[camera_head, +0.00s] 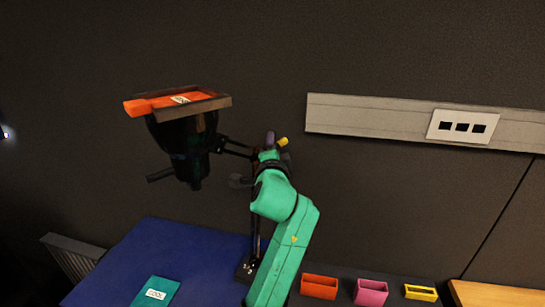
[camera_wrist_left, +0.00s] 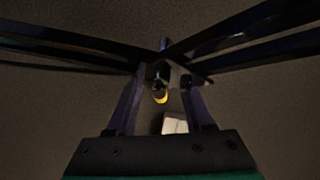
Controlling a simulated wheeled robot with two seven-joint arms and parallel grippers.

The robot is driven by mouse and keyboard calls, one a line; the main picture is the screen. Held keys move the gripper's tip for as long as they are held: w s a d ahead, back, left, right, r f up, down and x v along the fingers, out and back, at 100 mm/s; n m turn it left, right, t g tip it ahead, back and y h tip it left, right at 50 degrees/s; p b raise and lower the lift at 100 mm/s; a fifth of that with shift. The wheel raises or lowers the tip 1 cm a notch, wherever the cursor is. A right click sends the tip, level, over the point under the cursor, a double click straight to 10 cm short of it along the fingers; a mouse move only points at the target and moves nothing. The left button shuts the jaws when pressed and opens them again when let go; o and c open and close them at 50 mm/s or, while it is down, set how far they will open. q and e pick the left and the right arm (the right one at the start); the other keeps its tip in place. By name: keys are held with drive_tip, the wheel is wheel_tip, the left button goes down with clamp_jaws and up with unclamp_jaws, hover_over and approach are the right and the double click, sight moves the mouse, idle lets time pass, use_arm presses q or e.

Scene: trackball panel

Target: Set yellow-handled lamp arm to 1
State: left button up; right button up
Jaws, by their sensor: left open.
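The black lamp (camera_head: 185,150) stands on a thin post rising from the blue table. Its dark shade hangs at the left, and thin arm bars run right from it to a joint. The lamp arm's yellow handle (camera_head: 282,142) shows just beside the fingers of my left gripper (camera_head: 271,143). In the left wrist view, dark arm bars (camera_wrist_left: 240,35) cross above the gripper. The yellow handle end (camera_wrist_left: 160,97) shows between the two purple fingers, which are apart. Whether they touch it I cannot tell. My right gripper is not in view.
A teal labelled item (camera_head: 155,291) lies on the blue table (camera_head: 190,245). Orange (camera_head: 319,288), pink (camera_head: 370,292) and yellow (camera_head: 421,293) bins stand at right. A socket rail (camera_head: 370,115) runs along the wall.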

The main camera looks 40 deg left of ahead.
use_arm(q)
drive_tip(key=b+v, duration=0.4)
drive_tip(key=v, duration=1)
drive_tip(key=shift+a+f, duration=0.15)
